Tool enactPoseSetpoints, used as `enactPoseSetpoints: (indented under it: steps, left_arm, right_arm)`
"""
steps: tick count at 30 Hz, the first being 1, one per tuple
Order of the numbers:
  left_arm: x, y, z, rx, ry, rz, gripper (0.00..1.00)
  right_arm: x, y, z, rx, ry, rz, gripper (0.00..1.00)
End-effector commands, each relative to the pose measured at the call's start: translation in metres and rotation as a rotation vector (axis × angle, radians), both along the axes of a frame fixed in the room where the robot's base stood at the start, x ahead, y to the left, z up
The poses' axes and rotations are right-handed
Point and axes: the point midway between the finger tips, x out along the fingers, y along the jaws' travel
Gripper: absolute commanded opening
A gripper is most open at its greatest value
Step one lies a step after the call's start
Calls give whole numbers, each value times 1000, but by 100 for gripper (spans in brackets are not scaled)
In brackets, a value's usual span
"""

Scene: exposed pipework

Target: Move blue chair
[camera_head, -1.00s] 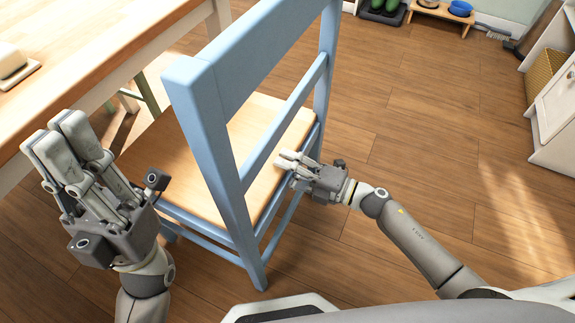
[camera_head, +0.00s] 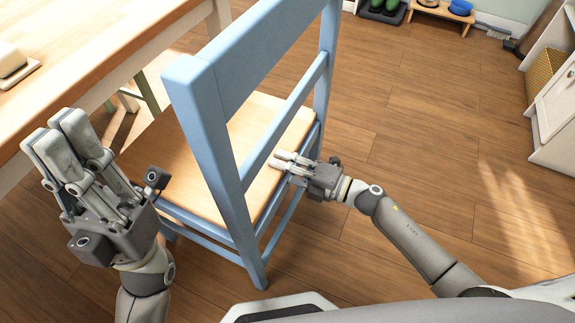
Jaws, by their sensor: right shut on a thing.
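The blue chair (camera_head: 213,140) stands upright on the wooden floor, with a light wood seat (camera_head: 262,130) and its back toward me. My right gripper (camera_head: 283,160) reaches in from the right at the rear edge of the seat, below the backrest's lower rail. It is shut on the chair there; the exact contact under the seat edge is partly hidden. My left gripper (camera_head: 68,140) is raised to the left of the chair, apart from it and empty. Its fingers point up and lie close together, with at most a narrow gap.
A wooden table (camera_head: 95,50) with a white block-like dish (camera_head: 14,66) stands at the left, close beside the chair. A white cabinet (camera_head: 555,110) is at the far right. A low stand (camera_head: 440,14) and dark tray (camera_head: 383,12) are at the back. Floor on the right is clear.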

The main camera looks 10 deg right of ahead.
Motion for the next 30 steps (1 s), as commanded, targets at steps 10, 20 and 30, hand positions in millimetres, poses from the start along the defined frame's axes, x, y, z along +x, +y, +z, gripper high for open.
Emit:
enactPoseSetpoints:
  steps: [10,20,30]
  left_arm:
    - [0,0,-2,1,-2,1,0]
    - [0,0,-4,1,-2,1,0]
    - [0,0,-4,1,-2,1,0]
  right_arm:
    - [0,0,-3,-2,1,0,0]
    - [-1,-1,-7,-5,3,0,0]
    - [-1,0,-10,-10,5,-1,0]
